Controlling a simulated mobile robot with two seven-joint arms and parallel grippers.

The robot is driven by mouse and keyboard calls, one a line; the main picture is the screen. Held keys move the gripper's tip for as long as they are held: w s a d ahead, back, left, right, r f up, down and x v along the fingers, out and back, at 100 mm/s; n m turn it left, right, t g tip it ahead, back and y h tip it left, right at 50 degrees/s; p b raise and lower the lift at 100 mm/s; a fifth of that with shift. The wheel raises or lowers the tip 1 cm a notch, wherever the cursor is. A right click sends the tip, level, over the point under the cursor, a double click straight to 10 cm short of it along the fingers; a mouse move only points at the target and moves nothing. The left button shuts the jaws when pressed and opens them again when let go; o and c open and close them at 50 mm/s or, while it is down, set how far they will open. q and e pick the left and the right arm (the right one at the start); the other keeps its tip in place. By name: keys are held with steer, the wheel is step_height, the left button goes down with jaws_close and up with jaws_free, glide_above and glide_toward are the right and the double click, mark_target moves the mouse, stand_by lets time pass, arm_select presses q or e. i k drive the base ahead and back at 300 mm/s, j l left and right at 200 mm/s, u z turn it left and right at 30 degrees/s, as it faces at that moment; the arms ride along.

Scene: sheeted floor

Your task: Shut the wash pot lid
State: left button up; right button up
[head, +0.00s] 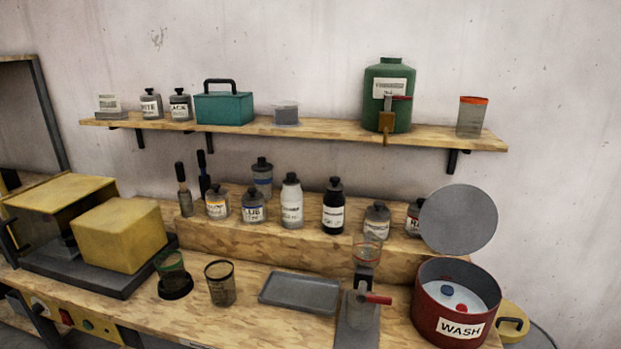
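The wash pot (428,323) is a red round pot with a white WASH label, at the right end of the wooden bench. Its round grey lid (458,220) stands raised above the pot's back edge, so the pot is open. Inside, a pale surface (474,296) shows with a blue piece and a small red piece on it. Neither of my grippers is in the head view.
A dispenser with a red handle (376,299) stands just left of the pot. A grey tray (299,293) and two cups lie further left. Bottles line the raised step behind; one is partly behind the lid. A yellow round object (513,322) sits right of the pot.

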mark_target(456, 220)
steer(key=k+l, duration=0.1)
steer(key=l, duration=0.2)
steer(key=k+l, duration=0.1)
steer(key=l, duration=0.2)
steer(key=k+l, duration=0.1)
steer(key=l, duration=0.6)
steer(key=i+l+u, duration=0.1)
steer(key=l, duration=0.35)
